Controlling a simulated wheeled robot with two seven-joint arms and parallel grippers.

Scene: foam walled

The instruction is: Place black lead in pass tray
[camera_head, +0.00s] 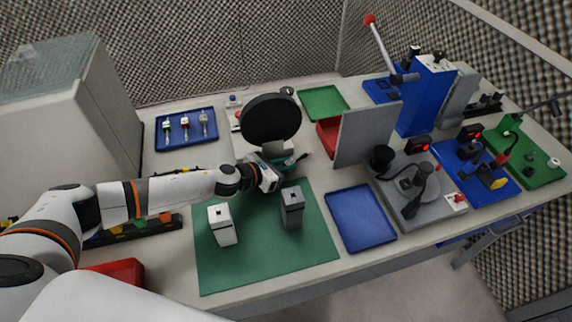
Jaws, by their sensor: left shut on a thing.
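My left gripper (279,174) reaches in from the left over the back edge of the green mat (260,275). It is shut on a small, thin dark thing (301,157) that looks like the black lead. Most of it is hidden by the fingers and too small to make out fully. A green tray (323,103), which may be the pass tray, lies flat at the back, beyond and to the right of the gripper, and looks empty. My right gripper is not in view.
A white block (221,226) and a grey block (292,208) stand on the mat. A round black disc (270,119) rises behind the gripper. A grey upright panel (366,134) partly hides a red tray (327,138). An empty blue tray (360,219) lies at front right.

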